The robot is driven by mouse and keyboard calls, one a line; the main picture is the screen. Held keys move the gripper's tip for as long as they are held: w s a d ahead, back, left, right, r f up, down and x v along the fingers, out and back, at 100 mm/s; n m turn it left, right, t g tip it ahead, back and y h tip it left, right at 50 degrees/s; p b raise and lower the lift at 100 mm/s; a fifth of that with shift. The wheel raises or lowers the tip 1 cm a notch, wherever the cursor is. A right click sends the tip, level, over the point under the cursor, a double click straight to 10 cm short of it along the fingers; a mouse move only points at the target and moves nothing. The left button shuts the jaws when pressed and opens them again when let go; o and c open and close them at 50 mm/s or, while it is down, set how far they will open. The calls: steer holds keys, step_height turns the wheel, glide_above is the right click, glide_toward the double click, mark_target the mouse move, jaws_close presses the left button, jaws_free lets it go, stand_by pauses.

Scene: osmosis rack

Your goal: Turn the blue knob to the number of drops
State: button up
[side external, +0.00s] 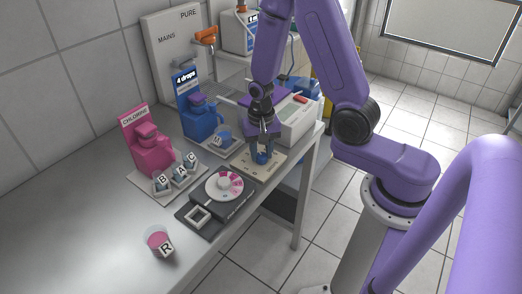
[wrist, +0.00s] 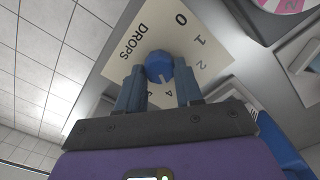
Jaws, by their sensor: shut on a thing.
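The blue knob (wrist: 159,64) sits on a cream plate (wrist: 118,62) marked DROPS, with numbers from 0 around it. Its small pale mark seems to face the 4 (wrist: 168,92); some numbers are hidden by my fingers. My gripper (wrist: 160,72) is shut on the knob, one finger on each side. In the side view my gripper (side external: 263,148) points down onto the plate (side external: 243,165), and the knob (side external: 263,158) shows between the fingers. A blue dispenser (side external: 190,115) behind carries a sign (side external: 185,78) reading "4 drops".
A pink chlorine dispenser (side external: 150,150) stands left with cups B, A and C before it. A colour wheel (side external: 224,185) lies left of the plate. Cup R (side external: 159,240) holds pink liquid near the front. A pale boxy device (side external: 297,120) stands behind my gripper.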

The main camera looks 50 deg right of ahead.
mark_target(261, 155)
steer(key=shift+m, duration=0.6)
steer(key=o, duration=1)
steer(key=shift+o, duration=0.2)
step_height(261, 155, up, 18)
steer(key=shift+f, duration=0.25)
steer(key=s+a+n, duration=0.2)
steer(key=s+n, duration=0.8)
steer(key=n, duration=0.1)
steer(key=s+a+f+n, duration=0.1)
steer(key=s+a+n, duration=0.2)
steer(key=s+n, duration=0.7)
steer(key=shift+a+f+n, duration=0.25)
steer(key=shift+f+n, duration=0.05)
steer(key=shift+n, duration=0.1)
